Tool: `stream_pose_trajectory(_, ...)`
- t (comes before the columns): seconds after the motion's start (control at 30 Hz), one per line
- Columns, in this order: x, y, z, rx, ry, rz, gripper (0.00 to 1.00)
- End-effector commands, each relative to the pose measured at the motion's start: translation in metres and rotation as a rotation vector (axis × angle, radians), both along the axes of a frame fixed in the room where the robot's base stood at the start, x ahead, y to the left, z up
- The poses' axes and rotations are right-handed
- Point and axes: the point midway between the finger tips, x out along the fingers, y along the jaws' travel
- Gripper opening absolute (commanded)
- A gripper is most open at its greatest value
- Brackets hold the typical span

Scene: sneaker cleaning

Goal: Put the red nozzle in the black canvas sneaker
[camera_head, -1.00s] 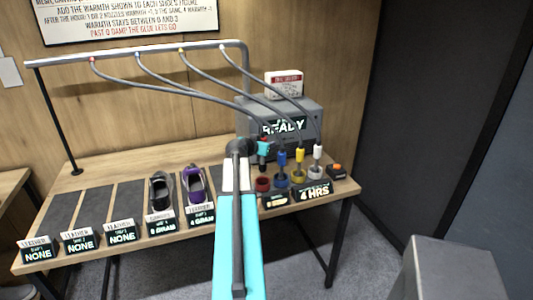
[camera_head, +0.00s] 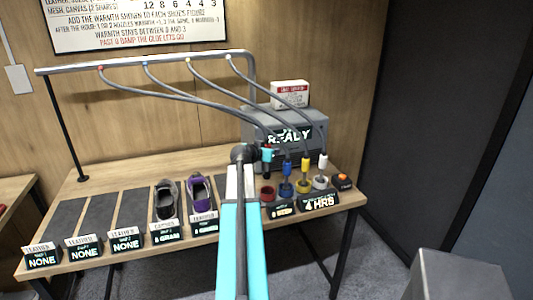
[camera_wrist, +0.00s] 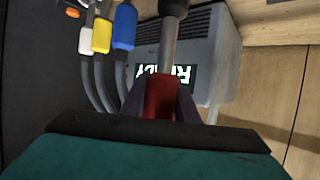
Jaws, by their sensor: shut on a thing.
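The red nozzle (camera_wrist: 160,98) is between the fingers of my gripper (camera_wrist: 160,108) in the wrist view, with its grey hose running up from it. In the head view my gripper (camera_head: 267,157) is above the red cup (camera_head: 267,193), in front of the grey machine, and shut on the nozzle. The black canvas sneaker (camera_head: 166,200) stands on the table to the left of my gripper, its opening facing up. It is well apart from the nozzle. My arm hides part of the table between them.
A purple sneaker (camera_head: 200,192) stands just right of the black one. Blue (camera_head: 286,170), yellow (camera_head: 304,168) and white (camera_head: 322,163) nozzles stand in cups to the right. Their hoses hang from an overhead rail (camera_head: 150,62). The grey machine (camera_head: 290,130) reads READY.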

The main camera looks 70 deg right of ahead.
Motion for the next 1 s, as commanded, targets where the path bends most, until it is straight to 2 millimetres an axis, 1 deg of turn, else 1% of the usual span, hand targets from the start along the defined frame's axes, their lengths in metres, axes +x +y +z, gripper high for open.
stream_pose_trajectory(0.07, 0.01, 0.005, 0.001, -0.001, 0.0, 0.017, 0.0)
stream_pose_trajectory(0.17, 0.03, 0.014, 0.001, -0.001, 0.001, 0.05, 0.0)
stream_pose_trajectory(0.27, 0.058, 0.029, 0.002, -0.001, -0.002, 0.098, 0.0)
stream_pose_trajectory(0.37, 0.093, 0.047, 0.004, -0.002, -0.001, 0.16, 0.0)
stream_pose_trajectory(0.4, 0.108, 0.056, 0.004, -0.002, -0.002, 0.186, 0.0)
stream_pose_trajectory(0.47, 0.129, 0.07, 0.005, -0.002, 0.0, 0.226, 0.0)
stream_pose_trajectory(0.5, 0.144, 0.079, 0.006, -0.001, -0.002, 0.253, 0.0)
stream_pose_trajectory(0.67, 0.199, 0.12, 0.008, -0.002, -0.002, 0.362, 0.0)
stream_pose_trajectory(0.8, 0.244, 0.159, 0.011, -0.001, -0.002, 0.457, 0.0)
stream_pose_trajectory(0.87, 0.263, 0.177, 0.012, -0.001, -0.001, 0.498, 0.0)
stream_pose_trajectory(1.0, 0.304, 0.221, 0.015, -0.002, -0.002, 0.596, 0.0)
